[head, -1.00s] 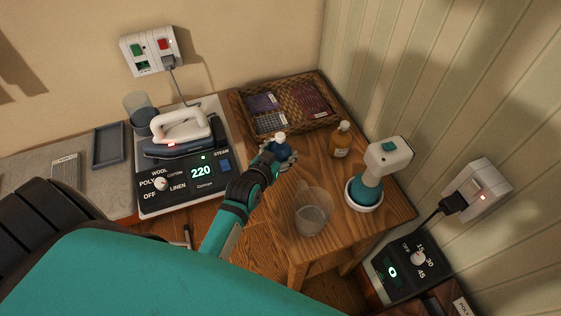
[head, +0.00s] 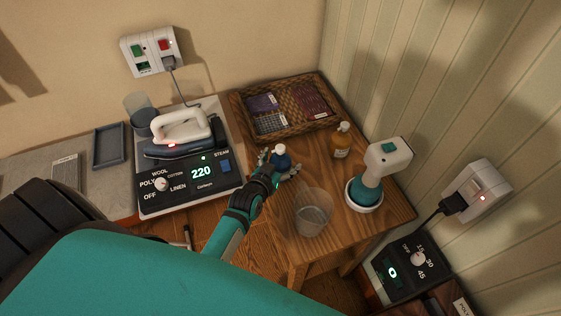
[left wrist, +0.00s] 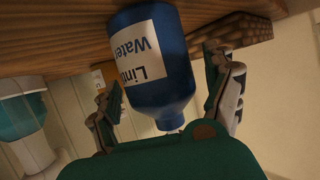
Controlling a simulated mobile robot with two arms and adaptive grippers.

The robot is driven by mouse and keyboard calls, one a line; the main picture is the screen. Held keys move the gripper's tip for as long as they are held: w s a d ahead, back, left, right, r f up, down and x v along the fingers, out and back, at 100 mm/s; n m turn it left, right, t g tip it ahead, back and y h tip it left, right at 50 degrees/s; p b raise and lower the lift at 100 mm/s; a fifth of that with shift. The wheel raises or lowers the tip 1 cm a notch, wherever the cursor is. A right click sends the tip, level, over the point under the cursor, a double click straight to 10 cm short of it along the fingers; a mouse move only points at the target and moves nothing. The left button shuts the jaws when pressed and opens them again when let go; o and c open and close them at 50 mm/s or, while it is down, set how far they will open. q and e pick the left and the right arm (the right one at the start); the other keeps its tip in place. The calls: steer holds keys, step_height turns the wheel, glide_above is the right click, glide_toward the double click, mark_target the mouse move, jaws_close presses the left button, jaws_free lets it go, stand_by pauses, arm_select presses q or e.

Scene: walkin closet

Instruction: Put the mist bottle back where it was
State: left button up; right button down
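A blue bottle with a white cap (head: 281,158), apparently the mist bottle, is upright on the wooden side table (head: 325,172), in front of the wicker tray. In the left wrist view the bottle (left wrist: 158,75) shows a white label reading "Linen Water", partly cut off, and its base meets the wood. My left gripper (head: 279,168) is around it with fingers spread; in the left wrist view (left wrist: 168,100) a gap shows beside the right finger. The left finger is close to the bottle; contact is unclear. My right gripper is out of view.
A clear cup (head: 313,212) stands close to my left gripper. An amber bottle (head: 342,142) and a white-and-teal steamer (head: 382,170) stand to the right. Behind is the wicker tray (head: 290,130) with packets. The iron (head: 184,138) and its control panel (head: 200,172) are left.

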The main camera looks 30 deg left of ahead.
arm_select(q)
steer(key=shift+r, duration=0.2)
steer(key=shift+s, duration=0.35)
steer(key=b+v, duration=0.1)
steer(key=v, duration=1)
steer(key=shift+s, duration=0.15)
steer(key=shift+d, duration=0.1)
